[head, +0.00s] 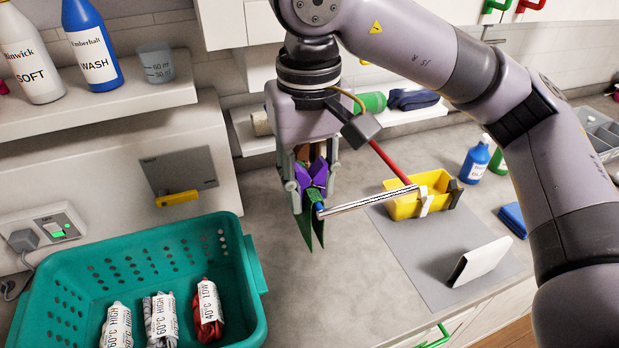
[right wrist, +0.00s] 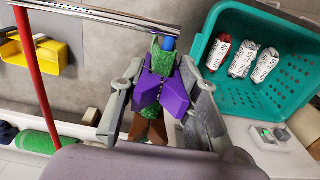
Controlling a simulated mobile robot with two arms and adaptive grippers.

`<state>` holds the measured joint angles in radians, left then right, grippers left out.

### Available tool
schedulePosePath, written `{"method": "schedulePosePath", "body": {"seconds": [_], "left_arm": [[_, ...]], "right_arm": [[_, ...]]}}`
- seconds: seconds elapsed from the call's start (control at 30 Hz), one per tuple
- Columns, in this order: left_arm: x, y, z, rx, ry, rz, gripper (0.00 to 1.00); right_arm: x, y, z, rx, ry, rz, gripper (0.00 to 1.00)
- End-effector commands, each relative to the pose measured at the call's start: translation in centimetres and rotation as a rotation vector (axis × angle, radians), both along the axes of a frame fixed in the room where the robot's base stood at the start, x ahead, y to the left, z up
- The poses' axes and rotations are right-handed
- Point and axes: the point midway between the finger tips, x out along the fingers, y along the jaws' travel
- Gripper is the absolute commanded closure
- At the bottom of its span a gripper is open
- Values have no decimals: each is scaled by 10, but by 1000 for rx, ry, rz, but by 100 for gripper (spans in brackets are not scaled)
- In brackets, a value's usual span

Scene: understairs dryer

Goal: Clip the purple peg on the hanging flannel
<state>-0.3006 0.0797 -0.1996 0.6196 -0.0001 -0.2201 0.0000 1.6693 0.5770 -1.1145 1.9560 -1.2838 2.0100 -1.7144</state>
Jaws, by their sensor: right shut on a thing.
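My right gripper (head: 309,186) points down over the counter, with its fingers shut on the purple peg (head: 312,176). The peg also shows between the fingertips in the right wrist view (right wrist: 168,92). The green flannel (head: 307,228) hangs in a fold just below the peg, at the blue-capped end of the metal rail (head: 368,200). In the right wrist view green cloth (right wrist: 160,66) shows against the peg's jaws. I cannot tell whether the jaws pinch it. A brown part (right wrist: 150,130) shows behind the peg. My left gripper is out of view.
A teal basket (head: 255,270) with several labelled bundles stands at the lower left. A yellow tub (head: 405,209) and a white panel (head: 481,262) stand on the grey mat (head: 425,262) to the right. A red rod (head: 390,162) slopes behind the rail. The counter below the flannel is clear.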

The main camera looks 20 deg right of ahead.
Motion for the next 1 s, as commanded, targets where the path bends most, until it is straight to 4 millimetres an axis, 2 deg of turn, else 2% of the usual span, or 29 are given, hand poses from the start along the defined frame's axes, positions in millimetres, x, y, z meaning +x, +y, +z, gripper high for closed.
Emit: {"method": "schedulePosePath", "body": {"seconds": [0.4,0.43,0.73,1.0], "left_arm": [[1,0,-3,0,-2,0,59],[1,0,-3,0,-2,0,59],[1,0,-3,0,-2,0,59],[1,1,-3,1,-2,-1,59]], "right_arm": [[0,0,-4,0,0,0,81],[0,0,-4,0,0,0,69],[0,0,-4,0,0,0,49],[0,0,-4,0,0,0,47]]}}
